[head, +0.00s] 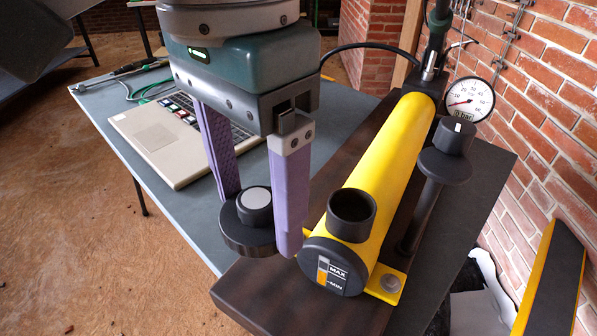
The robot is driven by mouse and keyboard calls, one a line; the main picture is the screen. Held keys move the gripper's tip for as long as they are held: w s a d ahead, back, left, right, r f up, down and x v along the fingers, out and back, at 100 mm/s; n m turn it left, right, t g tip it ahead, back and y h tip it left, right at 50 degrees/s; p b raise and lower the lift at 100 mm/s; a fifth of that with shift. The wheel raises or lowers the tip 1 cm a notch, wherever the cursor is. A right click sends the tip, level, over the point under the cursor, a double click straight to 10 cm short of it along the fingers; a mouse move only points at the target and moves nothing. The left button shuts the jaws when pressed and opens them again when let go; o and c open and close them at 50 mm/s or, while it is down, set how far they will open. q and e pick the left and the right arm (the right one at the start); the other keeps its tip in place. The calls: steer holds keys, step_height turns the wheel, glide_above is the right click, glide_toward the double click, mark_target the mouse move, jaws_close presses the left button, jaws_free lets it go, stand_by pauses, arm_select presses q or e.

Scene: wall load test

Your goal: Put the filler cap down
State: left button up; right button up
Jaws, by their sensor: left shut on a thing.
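My left gripper (260,225) is shut on the filler cap (250,236), a round black cap with a broad flange and a grey disc on top. Its purple fingers stand on either side of the cap, and the cap is roughly upright. The cap shows just left of the yellow pump cylinder (385,165), by the left edge of the dark board (250,300). I cannot tell whether it touches the board or hangs above it. The pump's black filler neck (351,214) is open, right of the gripper. My right gripper is not in view.
A laptop-like device (165,140) with keys lies on the grey table (105,100), behind and left of the gripper. A black knob (454,135) and a pressure gauge (468,100) stand right of the pump. A brick wall (550,120) bounds the right side.

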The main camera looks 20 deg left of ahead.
mark_target(272, 303)
arm_select(q)
step_height(272, 303, down, 15)
steer(key=b, duration=0.3)
steer(key=shift+r, duration=0.2)
steer(key=shift+f, duration=0.15)
steer(key=o, duration=1.3)
steer(key=shift+c, duration=0.2)
